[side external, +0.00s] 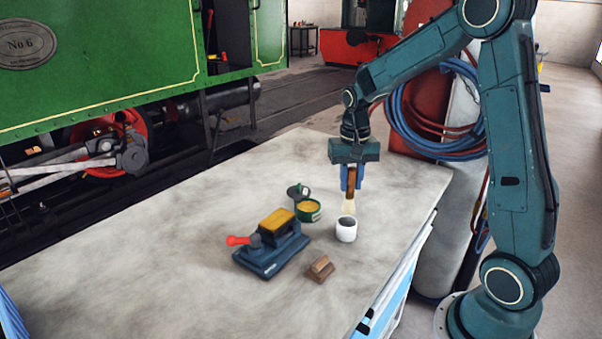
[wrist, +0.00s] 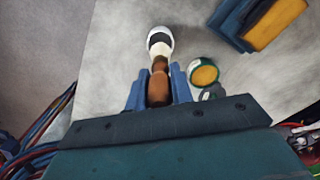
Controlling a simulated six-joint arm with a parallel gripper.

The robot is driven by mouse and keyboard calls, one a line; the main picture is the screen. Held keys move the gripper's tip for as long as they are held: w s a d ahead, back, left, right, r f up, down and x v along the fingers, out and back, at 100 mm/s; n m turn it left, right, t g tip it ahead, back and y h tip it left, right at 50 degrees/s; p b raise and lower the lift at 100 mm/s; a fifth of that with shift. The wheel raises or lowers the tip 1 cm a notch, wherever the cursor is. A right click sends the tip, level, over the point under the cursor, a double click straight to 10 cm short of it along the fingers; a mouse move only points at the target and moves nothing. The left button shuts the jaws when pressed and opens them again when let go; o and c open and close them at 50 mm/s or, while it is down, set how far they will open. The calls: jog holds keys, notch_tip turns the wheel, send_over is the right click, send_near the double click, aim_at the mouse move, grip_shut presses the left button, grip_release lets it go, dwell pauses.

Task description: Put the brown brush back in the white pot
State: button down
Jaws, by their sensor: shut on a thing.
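The brown brush (side external: 350,196) hangs upright, pale bristles down, in my gripper (side external: 351,180). My gripper is shut on its brown handle, which shows between the blue fingers in the wrist view (wrist: 158,86). The white pot (side external: 346,232) stands upright on the table below the brush. In the side view the bristle tip is at about the height of the pot's back rim. In the wrist view the bristles overlap the near part of the dark opening of the pot (wrist: 163,32). I cannot tell whether the tip is inside the rim.
An open green tin with yellow contents (side external: 308,210) stands left of the pot, its dark lid (side external: 298,192) behind it. A blue tool with a yellow block (side external: 272,247) and a small brown block (side external: 320,269) are nearby. The table (side external: 140,275) is clear at left.

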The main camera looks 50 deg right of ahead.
aim_at(352, 167)
jog(key=shift+f, duration=1.75)
jog(key=shift+f, duration=2.15)
jog(key=shift+f, duration=0.15)
jog(key=c, duration=1.2)
grip_release()
notch_tip(352, 167, up, 12)
jog(key=shift+r, duration=0.2)
